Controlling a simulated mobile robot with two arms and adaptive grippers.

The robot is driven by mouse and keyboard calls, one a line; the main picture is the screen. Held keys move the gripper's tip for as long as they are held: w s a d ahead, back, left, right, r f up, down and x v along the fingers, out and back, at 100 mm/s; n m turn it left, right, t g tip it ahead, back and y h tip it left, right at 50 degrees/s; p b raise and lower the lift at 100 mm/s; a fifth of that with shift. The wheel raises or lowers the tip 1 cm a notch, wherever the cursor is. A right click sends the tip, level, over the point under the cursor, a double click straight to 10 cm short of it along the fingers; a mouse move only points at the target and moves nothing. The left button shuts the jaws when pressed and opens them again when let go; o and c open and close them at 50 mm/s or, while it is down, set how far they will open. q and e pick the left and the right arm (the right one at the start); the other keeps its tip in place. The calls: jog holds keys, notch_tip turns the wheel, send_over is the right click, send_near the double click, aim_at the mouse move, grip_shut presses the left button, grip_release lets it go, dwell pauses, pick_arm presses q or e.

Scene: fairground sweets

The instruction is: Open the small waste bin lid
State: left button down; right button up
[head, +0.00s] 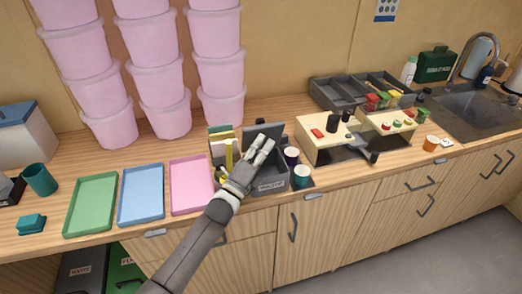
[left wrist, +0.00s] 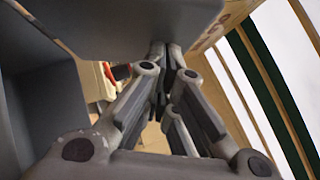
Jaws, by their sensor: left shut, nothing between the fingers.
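The small grey waste bin (head: 272,186) stands on the counter near its front edge, with a label on its front. Its dark grey lid (head: 263,134) is raised and tilted up at the back. My left gripper (head: 265,143) is shut and empty, over the bin with its fingertips close to the lid. In the left wrist view the closed fingers (left wrist: 172,62) are just beneath a grey panel that looks like the lid (left wrist: 140,25), and grey bin walls (left wrist: 45,110) show at the left. Whether the fingers touch the lid I cannot tell. My right gripper is not in view.
Pink (head: 191,185), blue (head: 141,194) and green (head: 91,204) trays lie left of the bin. Cups (head: 301,175) stand close at its right, beside a cream stand (head: 318,141). Stacked pink tubs (head: 218,75) stand behind. A sink (head: 470,106) is at far right.

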pick_arm(q)
jog(key=s+f, duration=0.2)
jog(key=s, duration=0.1)
jog(key=s+d, duration=0.1)
jog(key=shift+s+d+f, duration=0.1)
jog(key=shift+s+f, duration=0.2)
jog(key=shift+f, duration=0.1)
jog(key=v, duration=1)
jog(key=s+a+f+n+g+y, duration=0.2)
jog(key=f+n, duration=0.2)
jog(key=f, duration=0.8)
jog(key=s+a+f+n+g+y, duration=0.2)
jog(key=s+f+n+g+y, duration=0.1)
jog(key=f, duration=0.8)
jog(key=shift+s+a+f+n, duration=0.3)
jog(key=shift+f+n, duration=0.1)
jog(key=shift+n, duration=0.2)
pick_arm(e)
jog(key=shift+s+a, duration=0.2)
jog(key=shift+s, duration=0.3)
